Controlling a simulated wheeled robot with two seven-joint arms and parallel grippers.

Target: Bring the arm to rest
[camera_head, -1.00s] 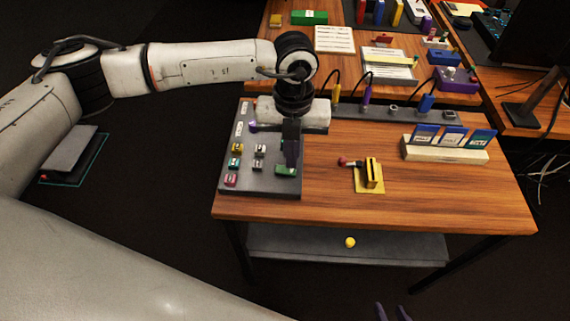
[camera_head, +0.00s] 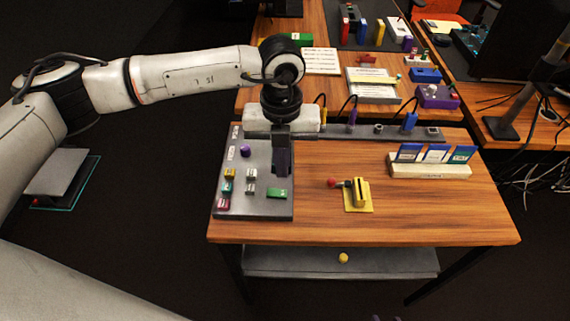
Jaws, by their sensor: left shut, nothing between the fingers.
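My left arm comes in from the left and bends down at the wrist. My left gripper (camera_head: 282,172) points down over the dark grey control panel (camera_head: 262,209) on the wooden table. Its fingers are shut with nothing between them, a little above the green block (camera_head: 277,193) in the picture. The panel also carries a purple trackball (camera_head: 245,151) and several small coloured buttons at its left. I cannot tell the exact height of the fingertips over the panel. My right gripper does not show.
A yellow device with a red-knobbed lever (camera_head: 358,195) stands right of the panel. A white holder (camera_head: 430,171) with blue-and-white cards is at the right. Plugs with cables line a grey strip (camera_head: 362,132) behind. The table's front right is clear. A yellow ball (camera_head: 343,258) lies on the lower shelf.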

